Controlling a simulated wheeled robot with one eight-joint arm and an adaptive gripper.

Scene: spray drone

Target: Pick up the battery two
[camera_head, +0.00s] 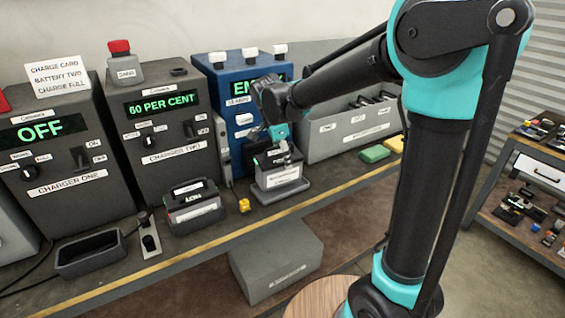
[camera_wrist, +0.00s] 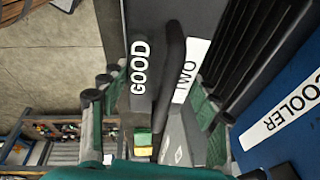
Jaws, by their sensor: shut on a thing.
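Battery two (camera_head: 277,159) is a dark block at the middle of the bench, over a grey stand (camera_head: 281,190) with a white label. In the wrist view, battery two (camera_wrist: 172,50) fills the space between my fingers, with "GOOD" and "TWO" labels on top. My gripper (camera_head: 279,143) comes down on it from above. In the wrist view, my gripper (camera_wrist: 155,105) has its green-padded fingers on both sides of the battery's dark handle and is shut on it. I cannot tell whether the battery still touches the stand.
Charger one (camera_head: 65,160), charger two (camera_head: 165,135) and the blue cooler (camera_head: 222,105) stand behind. Another dark battery (camera_head: 192,207) and an empty tray (camera_head: 92,254) are to the left. A yellow piece (camera_head: 244,205) sits near the front edge. Green and yellow blocks (camera_head: 375,154) lie right.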

